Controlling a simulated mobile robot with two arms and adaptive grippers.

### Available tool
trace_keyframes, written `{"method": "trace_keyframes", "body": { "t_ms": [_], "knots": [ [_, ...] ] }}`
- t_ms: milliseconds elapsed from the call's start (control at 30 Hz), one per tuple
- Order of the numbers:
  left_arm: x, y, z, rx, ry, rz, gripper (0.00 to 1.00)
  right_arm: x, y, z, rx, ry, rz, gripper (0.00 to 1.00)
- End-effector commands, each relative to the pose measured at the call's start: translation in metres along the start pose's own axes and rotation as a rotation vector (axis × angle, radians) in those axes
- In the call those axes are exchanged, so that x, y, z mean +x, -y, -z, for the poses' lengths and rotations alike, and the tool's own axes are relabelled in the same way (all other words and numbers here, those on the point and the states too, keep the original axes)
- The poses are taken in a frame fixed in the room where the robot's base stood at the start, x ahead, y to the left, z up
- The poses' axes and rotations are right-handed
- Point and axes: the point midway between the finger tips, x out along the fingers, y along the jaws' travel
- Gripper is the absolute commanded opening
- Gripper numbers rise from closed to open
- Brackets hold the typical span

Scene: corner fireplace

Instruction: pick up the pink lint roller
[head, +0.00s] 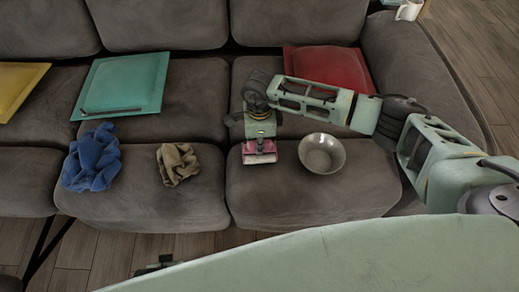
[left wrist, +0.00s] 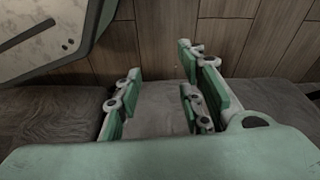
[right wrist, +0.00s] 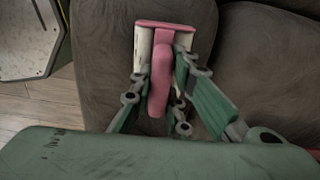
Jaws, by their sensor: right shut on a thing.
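The pink lint roller (head: 259,152) is at the sofa seat's front middle, below my right gripper (head: 260,136). In the right wrist view the lint roller (right wrist: 163,68) shows its pink handle and a white roll under a pink top. The fingers of my right gripper (right wrist: 160,93) are closed around its handle from both sides. I cannot tell whether the roller touches the cushion. My left gripper (left wrist: 158,95) shows in the left wrist view with its fingers wide apart and nothing between them.
A metal bowl (head: 322,154) stands on the cushion just right of the roller. A brown cloth (head: 177,164) and a blue cloth (head: 91,158) lie to the left. Red (head: 340,68), teal (head: 124,82) and yellow (head: 18,86) pillows rest farther back. A white mug (head: 409,10) is at the top right.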

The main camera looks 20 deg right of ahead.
Motion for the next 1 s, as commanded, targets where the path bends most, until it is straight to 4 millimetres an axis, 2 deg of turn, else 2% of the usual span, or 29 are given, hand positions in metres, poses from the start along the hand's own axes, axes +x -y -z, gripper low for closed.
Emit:
{"method": "trace_keyframes", "body": {
  "t_ms": [267, 367, 533, 800, 1000],
  "knots": [
    [-0.001, 0.0, 0.001, 0.001, -0.002, 0.0, 0.36, -0.006, 0.001, 0.0, 0.0, 0.001, 0.002, 0.0],
    [-0.001, 0.0, 0.001, 0.001, -0.006, 0.0, 0.36, -0.016, 0.001, 0.0, -0.001, 0.001, 0.002, 0.0],
    [0.008, 0.0, -0.007, 0.002, 0.003, 0.0, 0.36, -0.044, 0.002, 0.0, -0.001, 0.001, 0.005, 0.0],
    [0.029, -0.003, -0.027, 0.006, 0.021, -0.004, 0.36, -0.078, -0.038, 0.05, 0.0, -0.001, 0.001, 0.0],
    [0.035, -0.003, -0.035, 0.007, 0.026, -0.004, 0.36, -0.099, -0.061, 0.077, 0.0, -0.001, 0.001, 0.0]
  ]
}}
